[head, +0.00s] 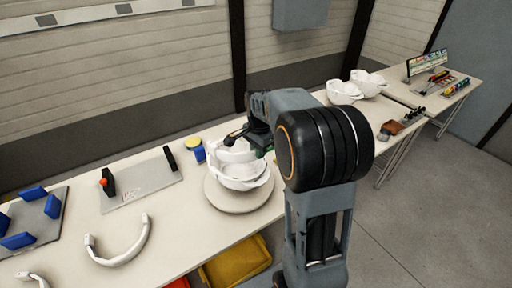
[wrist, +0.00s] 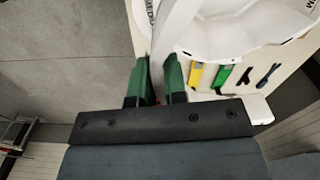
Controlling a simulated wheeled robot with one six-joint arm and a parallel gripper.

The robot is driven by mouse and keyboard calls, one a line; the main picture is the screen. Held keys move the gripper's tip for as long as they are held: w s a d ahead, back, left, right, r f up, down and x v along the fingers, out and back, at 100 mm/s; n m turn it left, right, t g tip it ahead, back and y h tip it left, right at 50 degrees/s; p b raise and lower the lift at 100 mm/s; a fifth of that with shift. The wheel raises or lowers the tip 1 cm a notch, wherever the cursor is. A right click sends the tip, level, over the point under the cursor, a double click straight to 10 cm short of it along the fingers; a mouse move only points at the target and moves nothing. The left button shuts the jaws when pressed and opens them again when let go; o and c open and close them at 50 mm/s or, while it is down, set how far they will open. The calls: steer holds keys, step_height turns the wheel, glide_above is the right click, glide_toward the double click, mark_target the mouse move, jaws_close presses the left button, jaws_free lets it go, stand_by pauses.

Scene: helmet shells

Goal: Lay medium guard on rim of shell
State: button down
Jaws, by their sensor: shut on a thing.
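The white helmet shell (head: 243,183) rests on a round pale stand on the table; part of it shows in the wrist view (wrist: 240,38). My gripper (wrist: 158,70) has its green fingers shut on a white band, the medium guard (wrist: 176,28), with partly visible lettering beside it. In the head view, the guard (head: 236,154) appears as a white curved piece at the shell's top. I cannot tell whether it touches the rim. My gripper (head: 261,142) is at the shell's far right side, partly hidden by my arm.
Two other white curved guards (head: 122,256) (head: 32,280) lie at the front left. A grey plate (head: 145,184) with black posts and a board with blue blocks (head: 33,222) stand left. A yellow bin (head: 236,262) is below the edge. More shells (head: 345,92) stand on the far table.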

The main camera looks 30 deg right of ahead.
mark_target(258, 174)
steer(key=shift+s+a, duration=0.1)
steer(key=shift+a, duration=0.1)
steer(key=shift+f+b, duration=2.4)
steer(key=shift+f, duration=1)
steer(key=shift+f+b, duration=0.4)
steer(key=shift+f, duration=0.2)
steer(key=c, duration=1.1)
jaws_free()
step_height(258, 174, up, 14)
steer(key=shift+f, duration=0.1)
